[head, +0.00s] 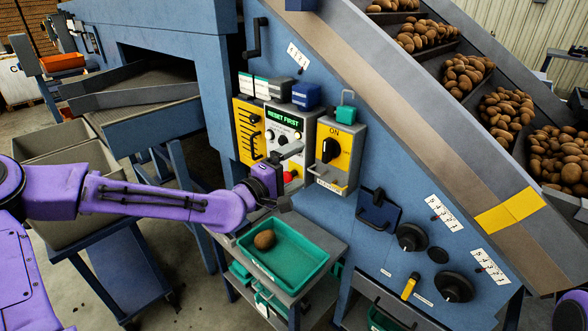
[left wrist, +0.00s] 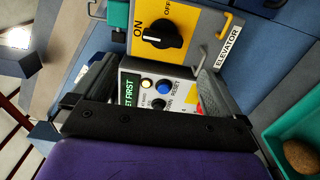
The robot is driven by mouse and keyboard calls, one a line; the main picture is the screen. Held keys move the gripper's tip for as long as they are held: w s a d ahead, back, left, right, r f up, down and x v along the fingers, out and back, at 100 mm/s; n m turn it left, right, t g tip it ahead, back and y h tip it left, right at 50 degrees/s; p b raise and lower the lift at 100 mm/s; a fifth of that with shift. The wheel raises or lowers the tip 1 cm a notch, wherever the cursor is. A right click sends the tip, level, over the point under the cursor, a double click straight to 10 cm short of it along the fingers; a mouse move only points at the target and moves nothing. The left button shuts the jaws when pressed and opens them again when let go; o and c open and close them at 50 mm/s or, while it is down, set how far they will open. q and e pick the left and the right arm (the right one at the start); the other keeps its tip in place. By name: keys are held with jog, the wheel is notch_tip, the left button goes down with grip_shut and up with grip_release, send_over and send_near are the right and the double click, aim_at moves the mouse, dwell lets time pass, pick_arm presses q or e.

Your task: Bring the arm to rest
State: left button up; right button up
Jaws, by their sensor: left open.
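My left arm (head: 150,200) is purple and reaches in from the left toward the blue machine's control panels. My left gripper (head: 286,155) is open and empty in front of the control box (head: 285,122), whose green display reads "RESET FIRST". In the left wrist view, the two fingers (left wrist: 150,92) stand apart, with the blue reset button (left wrist: 164,87) showing between them. I cannot tell whether a finger touches the box. A red button (head: 291,176) sits low on the box, close under the gripper. My right gripper is out of view.
A yellow elevator switch box (head: 334,150) with a black knob set toward ON is right of the gripper. A green tray (head: 310,254) holding one potato (head: 264,239) stands below. A yellow lever panel (head: 249,130) is to the left. Potatoes fill the sloping conveyor (head: 420,135) at upper right.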

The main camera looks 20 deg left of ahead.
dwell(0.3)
pick_arm(q)
jog(key=s+a+f+m+g+y, duration=0.1)
jog(key=s+f+g+y, duration=0.45)
jog(key=f, duration=0.85)
jog(key=s+a+f+m+g+y, duration=0.1)
jog(key=s+a+f+m+g, duration=0.1)
jog(key=s+f, duration=0.9)
jog(key=s+a+f+m+g+y, duration=0.1)
jog(key=s+a+f+m+g, duration=0.1)
jog(key=s+f, duration=0.6)
jog(key=s+a+f+m+g+y, duration=0.2)
jog(key=s+f+g, duration=0.2)
jog(key=s+f, duration=0.4)
jog(key=s, duration=0.4)
jog(key=shift+s, duration=0.25)
jog(key=shift+w+r, duration=0.1)
